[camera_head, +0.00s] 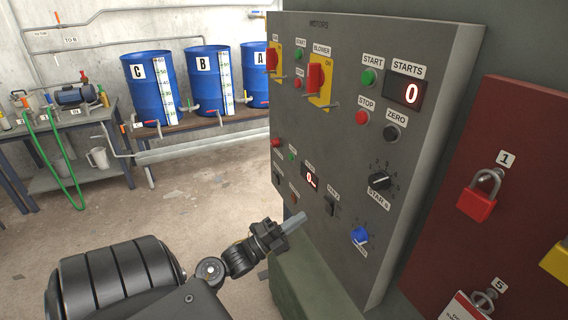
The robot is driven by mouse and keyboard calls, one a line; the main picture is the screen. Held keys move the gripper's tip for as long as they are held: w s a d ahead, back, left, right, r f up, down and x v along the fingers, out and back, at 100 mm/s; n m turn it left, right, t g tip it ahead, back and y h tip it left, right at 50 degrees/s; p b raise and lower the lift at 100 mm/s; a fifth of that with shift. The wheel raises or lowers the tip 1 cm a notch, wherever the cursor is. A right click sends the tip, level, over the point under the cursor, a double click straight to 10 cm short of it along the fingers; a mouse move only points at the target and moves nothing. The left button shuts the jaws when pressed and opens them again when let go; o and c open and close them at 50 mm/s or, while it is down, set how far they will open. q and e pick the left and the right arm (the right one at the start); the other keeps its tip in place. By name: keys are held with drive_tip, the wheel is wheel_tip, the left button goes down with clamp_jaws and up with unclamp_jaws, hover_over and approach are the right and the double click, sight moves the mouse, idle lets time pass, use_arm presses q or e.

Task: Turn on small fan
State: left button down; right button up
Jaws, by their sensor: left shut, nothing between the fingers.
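A grey control panel (440,140) headed MOTORS fills the centre right. A black switch (330,206) sits low on it under a small label I cannot read clearly. No label that I can read says small fan. A black rotary knob (379,181) and a blue knob (360,236) are to its right. A small red display (311,178) is above left of the switch. My left gripper (295,221) is shut and empty, in front of the lower panel, left of and slightly below the switch; I cannot tell whether it touches the panel. My right gripper is not in view.
Red handles on yellow plates (316,80) stick out of the upper panel, near green start buttons (369,77) and red stop buttons (362,118). A red board with padlocks (476,205) stands at right. Blue barrels (152,90) and a workbench (75,128) are behind left. Floor between is clear.

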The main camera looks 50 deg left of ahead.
sight(326, 200)
use_arm(q)
drive_tip(key=shift+p+x, duration=1.1)
drive_tip(key=shift+x, duration=2.25)
